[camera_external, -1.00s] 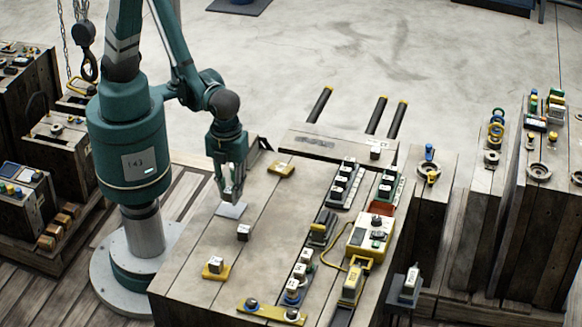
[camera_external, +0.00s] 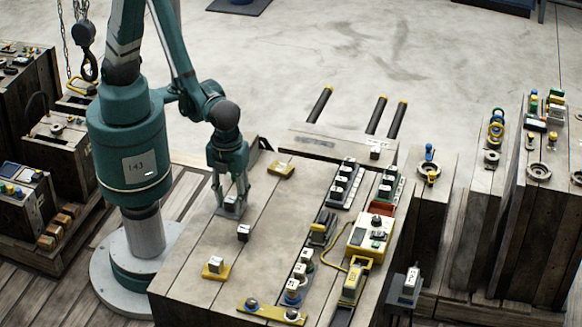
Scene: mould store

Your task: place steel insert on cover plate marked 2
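My gripper (camera_external: 231,199) is low over the left part of the wooden block top, with its fingers spread apart. Between the fingers a small dark block with a pale top, likely the steel insert (camera_external: 231,204), appears to rest on a thin grey plate (camera_external: 224,213). The fingers partly hide both. A similar small block (camera_external: 243,232) stands on the bare wood just in front. Another small block (camera_external: 215,263) sits on a yellow plate (camera_external: 211,275) nearer the front. I cannot read the plate numbers.
A yellow meter (camera_external: 369,239) and dark racks with small blocks (camera_external: 343,183) occupy the right side. A yellow strip (camera_external: 272,313) with dark knobs lies at the front edge. The wood between gripper and racks is mostly clear.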

